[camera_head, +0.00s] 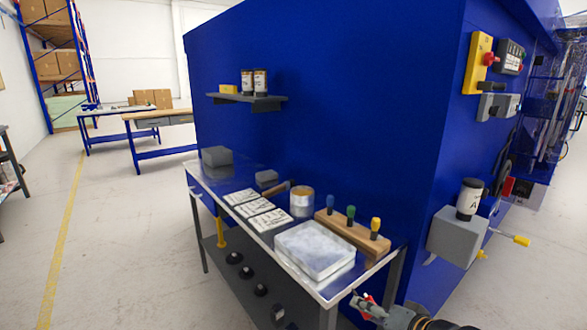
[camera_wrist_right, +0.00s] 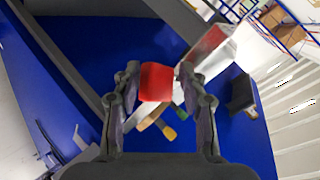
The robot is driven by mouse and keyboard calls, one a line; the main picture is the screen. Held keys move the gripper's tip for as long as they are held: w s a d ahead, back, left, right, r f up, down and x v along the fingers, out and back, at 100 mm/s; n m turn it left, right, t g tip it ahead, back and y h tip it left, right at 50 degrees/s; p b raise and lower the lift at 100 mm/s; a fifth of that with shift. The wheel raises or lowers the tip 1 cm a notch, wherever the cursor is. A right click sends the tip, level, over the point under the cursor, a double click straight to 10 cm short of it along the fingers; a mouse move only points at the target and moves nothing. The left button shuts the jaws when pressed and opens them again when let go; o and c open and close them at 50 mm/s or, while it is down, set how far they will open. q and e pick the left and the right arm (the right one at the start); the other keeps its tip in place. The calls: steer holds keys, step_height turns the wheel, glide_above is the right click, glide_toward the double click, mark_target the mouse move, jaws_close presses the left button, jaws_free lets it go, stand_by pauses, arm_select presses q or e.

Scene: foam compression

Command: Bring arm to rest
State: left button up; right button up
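My right gripper (camera_head: 362,302) is at the bottom of the head view, just off the near right corner of the workbench (camera_head: 331,297). In the right wrist view its two fingers (camera_wrist_right: 157,78) stand on either side of a small red block (camera_wrist_right: 157,82), and it appears pinched between them. A bit of red also shows at the fingertips in the head view. No other thing touches the gripper. My left gripper is in neither view.
The bench carries a large pale block (camera_head: 314,250), a wooden rack (camera_head: 345,232) with coloured handles, a tin (camera_head: 302,202) and white cards (camera_head: 259,208). A blue wall (camera_head: 330,110) stands behind. A grey box (camera_head: 458,236) with a jar (camera_head: 469,199) is on the right.

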steer(key=s+d+f+n+g+h, duration=0.3)
steer(key=s+d+f+g, duration=0.1)
steer(key=s+f, duration=0.55)
steer(key=s+d+f+n+g+h, duration=0.35)
steer(key=s+f, duration=0.45)
steer(key=s, duration=0.3)
steer(key=s+d+f+m+g, duration=0.1)
steer(key=s+d+f, duration=0.15)
steer(key=f, duration=1.35)
steer(key=s+d+f, duration=0.1)
steer(key=s+f, duration=0.3)
steer(key=f, duration=1.3)
steer(key=s+f, duration=0.8)
steer(key=s, duration=0.3)
steer(key=s+r+p, duration=0.3)
steer(key=r+p, duration=1.1)
steer(key=p, duration=0.1)
steer(key=shift+r+g, duration=0.25)
steer(key=shift+g, duration=0.2)
